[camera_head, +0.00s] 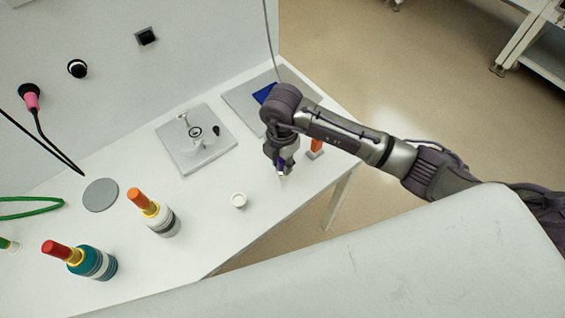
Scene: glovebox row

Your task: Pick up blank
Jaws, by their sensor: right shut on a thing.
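My right arm reaches in from the right, and its gripper (281,168) points down over the right part of the white table. It is shut on a small piece, the blank (281,161), of which only a dark blue bit shows between the fingers. The fingers and wrist hide most of it. The fingertips are close to the table top; I cannot tell whether the piece touches it. My left gripper is not in view.
An orange block (317,146) stands just right of the gripper. A grey plate with a fixture (196,140) and a flat grey tray (243,97) with a blue item lie behind. A small white cup (238,200) stands front left. Banded bottle-like pieces (92,262) stand further left.

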